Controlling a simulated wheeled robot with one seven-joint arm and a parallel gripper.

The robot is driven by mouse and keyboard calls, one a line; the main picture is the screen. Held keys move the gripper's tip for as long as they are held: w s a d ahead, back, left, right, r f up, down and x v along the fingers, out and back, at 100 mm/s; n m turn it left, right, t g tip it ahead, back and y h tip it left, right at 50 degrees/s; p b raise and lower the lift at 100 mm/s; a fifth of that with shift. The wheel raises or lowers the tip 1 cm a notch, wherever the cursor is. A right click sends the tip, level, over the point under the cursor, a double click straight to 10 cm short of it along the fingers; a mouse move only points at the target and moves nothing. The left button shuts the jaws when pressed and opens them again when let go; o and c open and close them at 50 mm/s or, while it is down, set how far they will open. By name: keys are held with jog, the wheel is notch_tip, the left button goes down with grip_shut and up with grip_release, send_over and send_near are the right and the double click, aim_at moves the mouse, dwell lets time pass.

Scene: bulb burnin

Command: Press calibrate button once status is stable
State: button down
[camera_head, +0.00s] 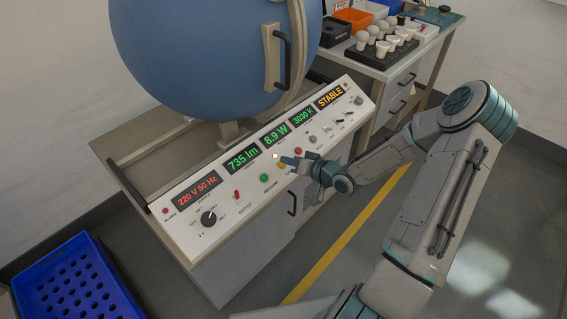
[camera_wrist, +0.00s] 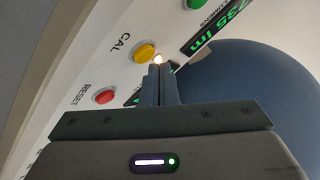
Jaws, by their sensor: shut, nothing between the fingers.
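The status display (camera_head: 329,96) on the slanted white control panel reads STABLE in orange. In the wrist view the yellow CAL button (camera_wrist: 145,53) lies just beyond and left of my fingertips. My gripper (camera_head: 285,160) is shut and empty, its fingers close over the panel near the button row. In the wrist view my fingertips (camera_wrist: 159,68) point at a small lit white lamp (camera_wrist: 158,58) beside the CAL button. I cannot tell whether the fingertips touch the panel. In the head view my gripper partly hides the yellow button.
A red RESET button (camera_wrist: 104,97) and a green button (camera_wrist: 196,3) flank CAL. Other displays read 220 V 50 Hz, 735 lm (camera_head: 243,159), 8.9 W and 3030 K. A large blue sphere (camera_head: 215,55) stands behind the panel. A blue crate (camera_head: 75,285) is at lower left.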

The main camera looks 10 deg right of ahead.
jog(key=shift+w+a+f, duration=0.15)
jog(key=shift+w+f, duration=0.05)
jog(key=shift+f, duration=0.4)
dwell(0.6)
jog(key=shift+r, duration=0.15)
jog(key=shift+s+d+r+p, duration=0.2)
jog(key=shift+s+r+p, duration=0.1)
jog(key=shift+r+p, duration=0.3)
jog(key=r+p, duration=0.1)
jog(key=s+d+r+p, duration=0.1)
jog(key=r+p, duration=0.1)
jog(key=s+r+p, duration=0.1)
jog(key=shift+d+r, duration=0.2)
jog(key=shift+r, duration=0.05)
dwell(0.3)
jog(key=shift+w, duration=0.1)
dwell(0.4)
